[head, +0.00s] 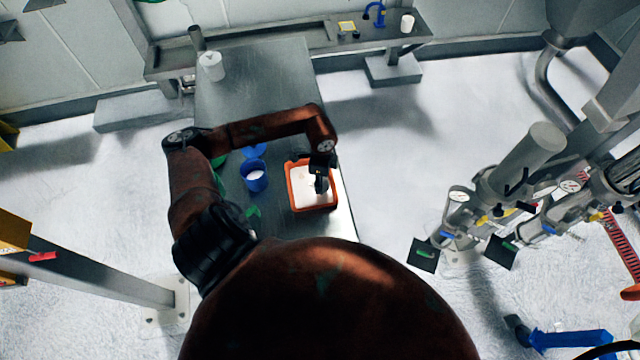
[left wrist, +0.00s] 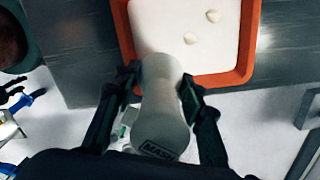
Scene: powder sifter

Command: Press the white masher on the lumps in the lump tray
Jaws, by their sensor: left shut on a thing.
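The lump tray (head: 295,192) is a square orange tray with a white powder bed, near the right edge of the steel table. In the left wrist view its orange rim (left wrist: 246,55) frames the powder, and two small pale lumps (left wrist: 190,38) (left wrist: 212,15) lie on it. My left gripper (head: 321,182) is over the tray, pointing down. In the left wrist view it is shut around the white masher (left wrist: 160,105), which bears the label MASH. The masher's head overlaps the tray's near rim; I cannot tell whether it touches the powder. My right gripper is out of view.
A blue container (head: 254,182) with white contents stands left of the tray, with green pieces (head: 252,212) nearby. A white canister (head: 211,66) stands at the table's (head: 270,80) far left. Metal machinery (head: 510,180) stands at the right, apart from the table. The table's far middle is clear.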

